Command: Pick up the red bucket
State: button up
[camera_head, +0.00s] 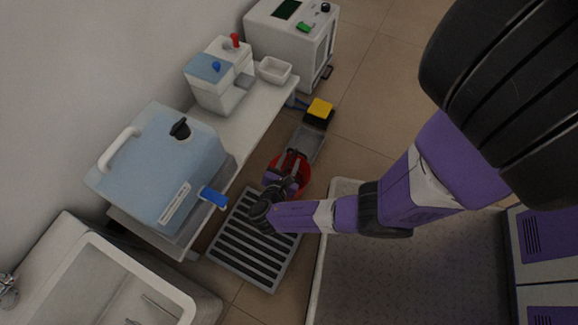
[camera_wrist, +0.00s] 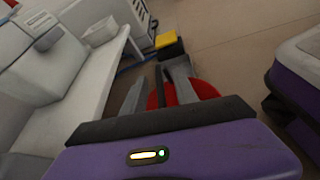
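The red bucket (camera_head: 305,177) stands low near the far end of the slatted grate, partly hidden by my gripper (camera_head: 288,164). In the wrist view the red bucket (camera_wrist: 207,87) shows behind and between my grey fingers. My gripper (camera_wrist: 158,85) is over the bucket, its two fingers spread apart. A thin dark upright piece, which looks like the bucket's handle, shows between the fingers; I cannot tell whether either finger touches it. Most of the bucket's near side and its base are hidden.
A white bench (camera_head: 262,118) with a blue container (camera_head: 165,165) and a dispenser (camera_head: 214,82) runs along the left. The grey grate (camera_head: 250,244) lies on the floor. A yellow-topped item (camera_head: 320,108) and a grey tray (camera_head: 306,143) lie beyond the bucket. Tiled floor is clear to the upper right.

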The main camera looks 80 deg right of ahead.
jog(key=shift+d, duration=0.15)
grip_shut()
dwell(1.4)
